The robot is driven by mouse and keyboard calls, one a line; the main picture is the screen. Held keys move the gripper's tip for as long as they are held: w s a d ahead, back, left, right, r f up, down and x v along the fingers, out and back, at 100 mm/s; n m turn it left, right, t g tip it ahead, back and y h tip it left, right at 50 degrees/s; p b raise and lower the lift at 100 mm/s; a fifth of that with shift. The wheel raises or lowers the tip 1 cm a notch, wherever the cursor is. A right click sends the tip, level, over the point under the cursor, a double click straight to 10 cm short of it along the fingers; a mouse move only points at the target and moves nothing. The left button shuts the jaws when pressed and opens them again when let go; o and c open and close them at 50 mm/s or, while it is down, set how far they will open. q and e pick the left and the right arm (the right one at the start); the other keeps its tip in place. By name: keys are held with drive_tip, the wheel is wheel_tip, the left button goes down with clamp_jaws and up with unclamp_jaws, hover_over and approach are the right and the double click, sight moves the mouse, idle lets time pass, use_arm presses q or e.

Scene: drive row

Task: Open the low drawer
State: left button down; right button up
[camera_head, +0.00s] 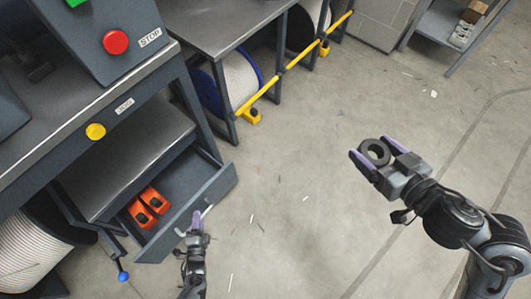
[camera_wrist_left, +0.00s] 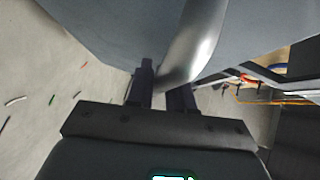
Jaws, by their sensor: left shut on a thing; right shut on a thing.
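The low drawer (camera_head: 215,187) is pulled out from under the grey bench, and its inside shows. Its pale metal handle (camera_head: 208,210) is on the front panel. My left gripper (camera_head: 197,220) is at this handle. In the left wrist view the handle (camera_wrist_left: 195,50) runs between the two dark fingers (camera_wrist_left: 163,88), which are shut on it, with the grey drawer front (camera_wrist_left: 100,25) behind. My right gripper (camera_head: 373,158) is shut on a dark ring (camera_head: 376,152) and holds it over the floor, well to the right of the drawer.
Orange items (camera_head: 148,205) lie in the drawer. A red stop button (camera_head: 115,42) and a yellow button (camera_head: 96,131) are on the bench above. A cable reel (camera_head: 236,78) and a yellow rail (camera_head: 298,62) stand behind. Open floor (camera_head: 290,220) lies to the right.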

drive_tip(key=shift+s+d+r, duration=0.15)
drive_tip(key=shift+d+r, duration=0.35)
drive_tip(key=shift+d, duration=0.05)
drive_tip(key=shift+w+a+r+p, duration=0.1)
drive_tip(key=shift+w+a+p, duration=0.2)
drive_tip(key=shift+a, duration=0.15)
drive_tip(key=shift+s+d, duration=0.2)
drive_tip(key=shift+d, duration=0.1)
use_arm(q)
drive_tip(key=s+d, duration=0.6)
drive_tip(key=d, duration=0.4)
drive_tip(key=shift+s, duration=0.4)
drive_tip(key=shift+r, duration=0.1)
use_arm(e)
drive_tip(key=shift+a, duration=0.1)
use_arm(q)
drive_tip(key=c, duration=1.1)
unclamp_jaws()
drive_tip(key=shift+w, duration=0.1)
use_arm(e)
drive_tip(key=shift+w, duration=0.1)
use_arm(q)
drive_tip(key=p+v, duration=0.2)
drive_tip(key=v, duration=1)
drive_tip(key=shift+p, duration=0.3)
use_arm(e)
wheel_tip(320, 180, up, 2)
drive_tip(key=shift+r, duration=0.25)
